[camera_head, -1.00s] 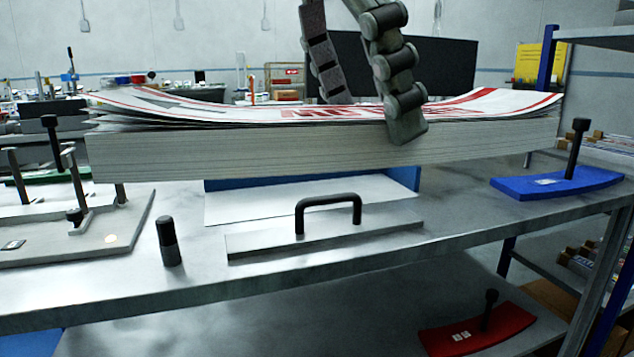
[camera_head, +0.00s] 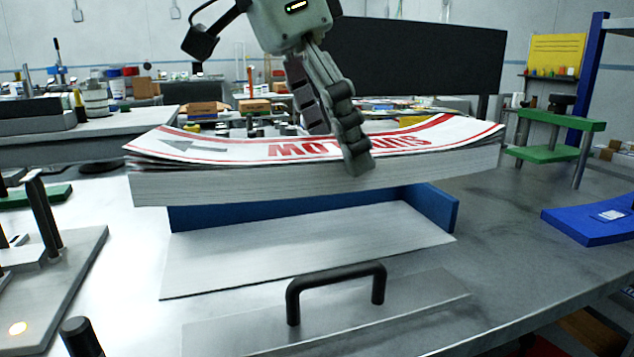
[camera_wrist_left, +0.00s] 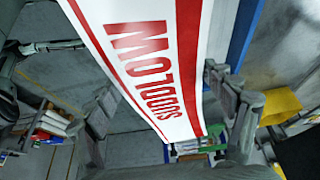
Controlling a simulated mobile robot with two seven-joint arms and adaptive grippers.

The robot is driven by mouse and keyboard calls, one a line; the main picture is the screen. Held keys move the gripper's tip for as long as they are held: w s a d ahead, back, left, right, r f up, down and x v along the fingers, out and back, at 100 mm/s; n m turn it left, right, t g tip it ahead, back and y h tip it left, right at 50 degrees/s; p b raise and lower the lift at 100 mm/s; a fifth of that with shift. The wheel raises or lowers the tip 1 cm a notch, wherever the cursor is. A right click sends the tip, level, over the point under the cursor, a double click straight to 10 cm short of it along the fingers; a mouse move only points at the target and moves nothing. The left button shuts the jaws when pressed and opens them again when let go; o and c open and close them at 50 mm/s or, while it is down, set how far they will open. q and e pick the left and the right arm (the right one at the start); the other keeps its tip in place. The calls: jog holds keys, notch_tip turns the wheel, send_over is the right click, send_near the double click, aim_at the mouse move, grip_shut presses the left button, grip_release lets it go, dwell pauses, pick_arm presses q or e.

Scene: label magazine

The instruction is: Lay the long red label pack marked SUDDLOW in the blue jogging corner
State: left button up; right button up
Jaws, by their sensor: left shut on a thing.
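The long red-and-white label pack (camera_head: 225,149) marked SUDDLOW is held in the air, bowed with its ends raised, its lettering upside down in the head view. My left gripper (camera_head: 343,148) is shut on it right of its middle, one finger over the near side; the other finger is partly hidden. In the wrist view the pack (camera_wrist_left: 150,60) runs between the fingers. The blue jogging corner (camera_head: 436,207), with a pale base plate (camera_head: 270,255) and low blue walls, sits below and behind the pack, which hides part of its back wall. My right gripper is out of view.
A plate with a black handle (camera_head: 335,282) lies in front of the corner. A grey fixture with posts (camera_head: 60,275) stands at left, a black knob (camera_head: 80,338) near front left. A blue plate (camera_head: 590,225) and green stand (camera_head: 555,140) are at right. Bare table lies right of the corner.

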pick_arm(q)
jog(key=shift+w+a+f+p, duration=0.3)
jog(key=shift+w+f, duration=0.5)
jog(key=shift+f, duration=0.35)
jog(key=shift+w+a+f+p, duration=0.3)
jog(key=shift+w+f, duration=0.55)
jog(key=shift+f, duration=0.3)
jog(key=shift+w+a+f+p, duration=0.3)
jog(key=shift+w+f, duration=0.5)
jog(key=shift+f, duration=0.35)
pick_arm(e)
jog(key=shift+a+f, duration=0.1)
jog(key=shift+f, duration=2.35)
pick_arm(q)
jog(key=shift+f, duration=0.1)
jog(key=shift+f+b, duration=0.1)
jog(key=shift+b, duration=0.2)
jog(key=shift+f+b, duration=0.15)
jog(key=shift+b, duration=0.15)
jog(key=shift+f, duration=0.15)
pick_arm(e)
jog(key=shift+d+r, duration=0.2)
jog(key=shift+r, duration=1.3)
